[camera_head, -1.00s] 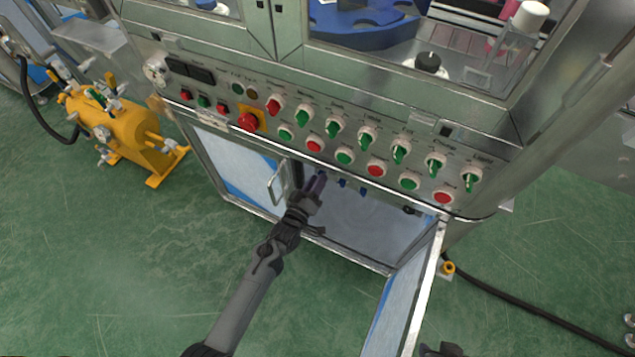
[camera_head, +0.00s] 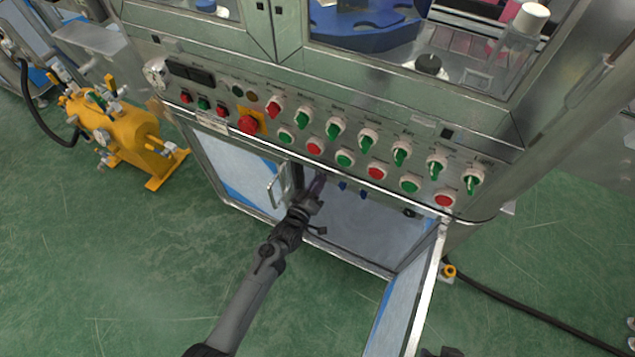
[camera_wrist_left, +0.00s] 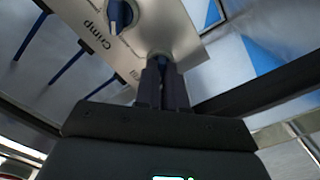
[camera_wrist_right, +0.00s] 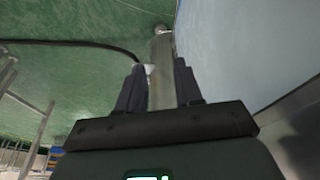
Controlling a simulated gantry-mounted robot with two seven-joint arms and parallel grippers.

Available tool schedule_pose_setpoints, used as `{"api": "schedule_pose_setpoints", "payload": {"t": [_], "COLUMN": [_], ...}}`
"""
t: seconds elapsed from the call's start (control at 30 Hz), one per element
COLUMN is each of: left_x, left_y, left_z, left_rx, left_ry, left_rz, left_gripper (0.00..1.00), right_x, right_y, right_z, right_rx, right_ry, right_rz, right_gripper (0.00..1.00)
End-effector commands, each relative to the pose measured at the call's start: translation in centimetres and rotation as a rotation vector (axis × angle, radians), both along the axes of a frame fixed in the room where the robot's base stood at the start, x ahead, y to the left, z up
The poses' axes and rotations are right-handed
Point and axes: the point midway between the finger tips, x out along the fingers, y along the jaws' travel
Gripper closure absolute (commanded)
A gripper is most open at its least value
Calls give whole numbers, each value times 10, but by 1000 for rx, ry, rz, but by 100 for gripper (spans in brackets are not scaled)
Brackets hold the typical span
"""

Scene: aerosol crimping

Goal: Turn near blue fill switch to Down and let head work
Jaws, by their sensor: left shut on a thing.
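My left gripper (camera_head: 318,184) reaches into the open lower cabinet under the button panel. In the left wrist view its fingers (camera_wrist_left: 163,84) are shut on a blue switch (camera_wrist_left: 159,58) on a metal plate. The fingers hide most of this switch and its label, so I cannot tell its setting. Another blue switch (camera_wrist_left: 120,14), labelled "Crimp", sits beside it on the same plate. Further blue switches (camera_head: 343,184) show to the right of my left gripper in the head view. My right gripper (camera_wrist_right: 159,86) is open, with a grey post or edge visible between its fingers.
The cabinet door (camera_head: 408,290) stands open on the right. Above is a panel with green and red knobs, buttons and a red emergency stop (camera_head: 248,124). A yellow tank (camera_head: 130,135) stands at left. The green floor (camera_head: 110,270) in front is clear.

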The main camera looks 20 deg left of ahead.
Motion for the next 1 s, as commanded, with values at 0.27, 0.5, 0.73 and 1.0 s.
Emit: {"api": "schedule_pose_setpoints", "payload": {"t": [0.27,0.5,0.73,1.0], "left_x": [0,0,0,0], "left_y": [0,1,1,0], "left_z": [2,2,3,2], "left_rx": [89,270,488,744], "left_ry": [-8,-19,-38,-60], "left_rz": [-1,-1,-1,-2], "left_gripper": [100,100,100,100], "right_x": [0,0,0,0], "right_y": [0,2,2,2], "right_z": [8,21,32,42], "right_rx": [1,7,10,9], "right_ry": [0,0,1,0], "right_rz": [-1,-4,-6,-6], "right_gripper": [65,65,65,65]}}
